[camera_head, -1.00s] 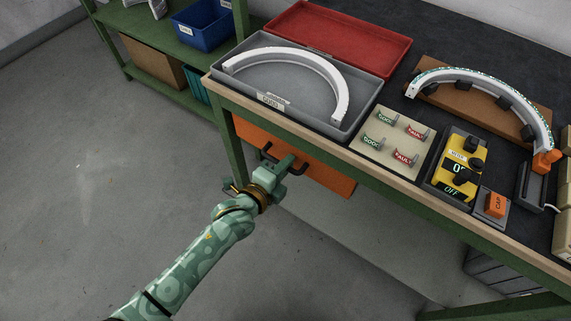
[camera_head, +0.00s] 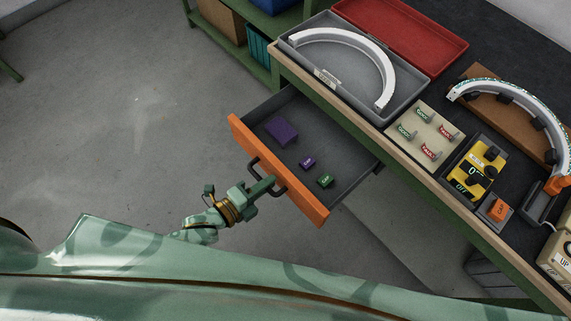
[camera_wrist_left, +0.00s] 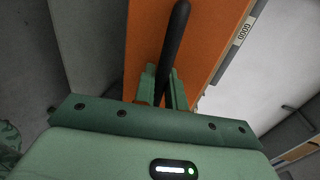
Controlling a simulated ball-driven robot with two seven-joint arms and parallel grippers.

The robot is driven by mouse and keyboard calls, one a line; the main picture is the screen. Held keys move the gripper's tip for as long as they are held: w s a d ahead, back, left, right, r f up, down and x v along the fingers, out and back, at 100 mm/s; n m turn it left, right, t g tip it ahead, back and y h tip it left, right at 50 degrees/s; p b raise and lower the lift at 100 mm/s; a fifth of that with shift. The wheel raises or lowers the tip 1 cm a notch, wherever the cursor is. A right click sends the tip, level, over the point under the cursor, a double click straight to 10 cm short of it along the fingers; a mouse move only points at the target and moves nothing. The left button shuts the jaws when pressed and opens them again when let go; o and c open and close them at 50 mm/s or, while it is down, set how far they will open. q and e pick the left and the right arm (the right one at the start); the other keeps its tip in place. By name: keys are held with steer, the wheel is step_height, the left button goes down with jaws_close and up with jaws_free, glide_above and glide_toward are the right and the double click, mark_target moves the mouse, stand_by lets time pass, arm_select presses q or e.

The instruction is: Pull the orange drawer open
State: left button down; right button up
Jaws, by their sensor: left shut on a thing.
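The orange drawer (camera_head: 306,203) stands pulled out from under the workbench, with its grey inside showing. In it lie a purple block (camera_head: 281,130), a small purple piece (camera_head: 308,163) and a small green piece (camera_head: 325,180). My left gripper (camera_head: 268,186) is shut on the drawer's black handle (camera_head: 254,166). In the left wrist view the black handle (camera_wrist_left: 178,40) runs between the fingers (camera_wrist_left: 163,88), in front of the orange front (camera_wrist_left: 200,30). My right gripper is not in view.
On the bench are a grey tray (camera_head: 301,62) with a white arc, a red tray (camera_head: 462,45), a board of small tags (camera_head: 431,117), a yellow device (camera_head: 488,150) and a glittery arc (camera_head: 506,92). Green shelves stand behind. The floor left of the drawer is clear.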

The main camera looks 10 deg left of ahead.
arm_select(q)
steer(key=shift+f+p+v, duration=0.15)
steer(key=shift+f+v, duration=0.05)
steer(key=shift+v, duration=0.75)
steer(key=shift+f+p+v, duration=0.15)
steer(key=shift+f+v, duration=0.05)
steer(key=shift+v, duration=0.8)
steer(key=shift+f+p+v, duration=0.15)
steer(key=shift+f+v, duration=0.05)
steer(key=shift+v, duration=0.75)
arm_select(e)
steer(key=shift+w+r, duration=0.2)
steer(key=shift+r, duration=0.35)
arm_select(q)
steer(key=shift+s+a, duration=0.1)
steer(key=c, duration=1.8)
jaws_free()
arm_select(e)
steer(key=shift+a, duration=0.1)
arm_select(q)
steer(key=p+v, duration=0.2)
steer(key=v, duration=1.4)
steer(key=shift+s+p, duration=0.15)
steer(key=shift+p, duration=0.2)
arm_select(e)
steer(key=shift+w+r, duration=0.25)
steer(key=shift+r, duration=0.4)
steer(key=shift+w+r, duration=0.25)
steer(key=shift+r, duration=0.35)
